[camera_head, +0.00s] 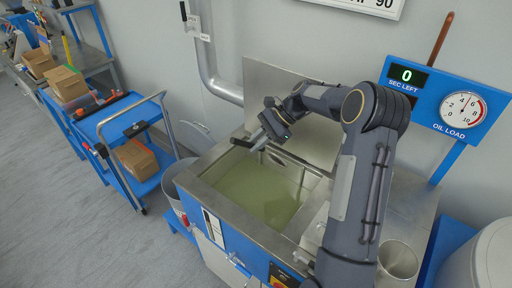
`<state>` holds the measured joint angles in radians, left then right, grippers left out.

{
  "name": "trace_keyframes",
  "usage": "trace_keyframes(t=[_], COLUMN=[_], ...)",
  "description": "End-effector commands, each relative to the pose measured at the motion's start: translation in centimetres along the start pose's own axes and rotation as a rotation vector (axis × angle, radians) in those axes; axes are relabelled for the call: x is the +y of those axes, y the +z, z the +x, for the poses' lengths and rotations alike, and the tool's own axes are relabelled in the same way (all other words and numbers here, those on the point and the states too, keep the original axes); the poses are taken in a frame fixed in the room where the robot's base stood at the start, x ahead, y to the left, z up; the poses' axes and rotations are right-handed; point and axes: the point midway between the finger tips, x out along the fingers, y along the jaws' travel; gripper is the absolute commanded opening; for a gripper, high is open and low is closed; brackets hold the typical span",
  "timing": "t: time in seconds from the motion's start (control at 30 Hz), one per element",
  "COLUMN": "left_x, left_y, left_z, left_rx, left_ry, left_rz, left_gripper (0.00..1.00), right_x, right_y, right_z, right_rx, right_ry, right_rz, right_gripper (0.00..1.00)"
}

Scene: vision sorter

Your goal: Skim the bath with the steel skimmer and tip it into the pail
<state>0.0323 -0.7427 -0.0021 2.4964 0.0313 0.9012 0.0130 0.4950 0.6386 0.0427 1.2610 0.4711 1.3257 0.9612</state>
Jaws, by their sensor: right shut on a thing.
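The bath (198,192) is a steel tank with cloudy green liquid (255,192) in it. My right arm comes in from the lower right, and my right gripper (258,141) is over the bath's back left part. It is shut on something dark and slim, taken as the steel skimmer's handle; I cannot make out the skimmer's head. A grey pail (177,187) stands on the left beside the bath, partly hidden by it. My left gripper is not in view.
A raised steel lid (290,100) stands behind the bath. A blue panel (450,98) at right shows 0 "SEC LEFT" and an "OIL LOAD" dial. A metal cup (398,262) is at lower right. A blue cart (120,135) with a box stands left; the floor at far left is clear.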

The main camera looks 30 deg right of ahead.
Motion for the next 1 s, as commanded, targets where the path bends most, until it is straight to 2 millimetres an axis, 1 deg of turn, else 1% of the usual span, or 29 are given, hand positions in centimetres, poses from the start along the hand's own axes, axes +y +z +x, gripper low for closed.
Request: trace_keyframes(t=[1.0], left_x=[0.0], left_y=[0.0], left_z=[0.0], left_rx=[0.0], left_ry=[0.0], left_rz=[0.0], left_gripper=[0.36], right_x=[-1.3], right_y=[5.9], right_z=[-5.6], right_rx=[0.0], right_ry=[-0.002], right_rz=[-0.002], right_gripper=[0.0])
